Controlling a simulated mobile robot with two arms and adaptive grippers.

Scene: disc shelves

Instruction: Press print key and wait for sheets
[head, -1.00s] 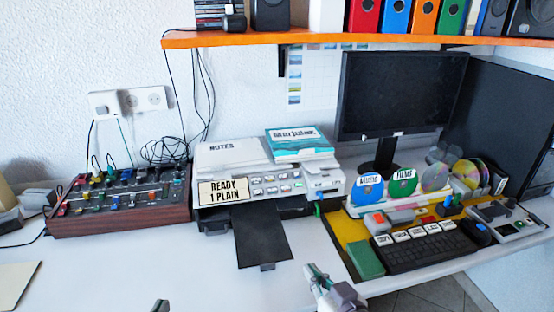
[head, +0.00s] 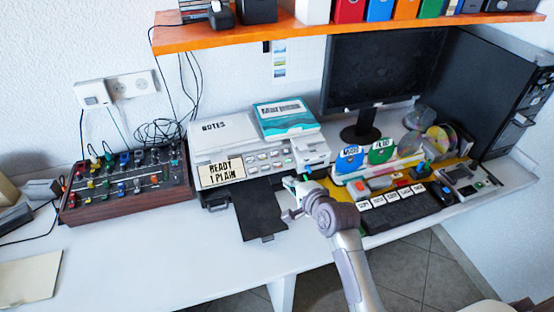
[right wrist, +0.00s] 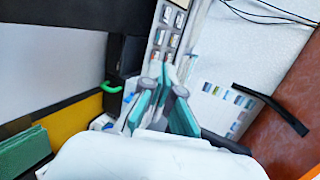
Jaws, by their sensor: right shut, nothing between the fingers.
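The printer (head: 208,148) stands on the desk, with a display (head: 220,171) reading "READY 1 PLAIN" and rows of small keys (head: 269,160) beside it. I cannot tell which one is the print key. A dark tray (head: 258,212) extends from its front, with no printed sheet visible on it. My right gripper (head: 297,188) is shut and empty, by the printer's front right side. In the right wrist view its teal fingers (right wrist: 167,78) are together near the end of the key panel (right wrist: 166,38); contact is unclear. My left gripper is out of view.
A teal-and-white pack (head: 284,118) lies on the printer. A wooden-sided mixer box (head: 125,185) stands left. Disc stands, a keyboard (head: 402,208) and a monitor (head: 380,70) are on the right. An orange shelf (head: 240,33) hangs above. The front left desk is mostly clear.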

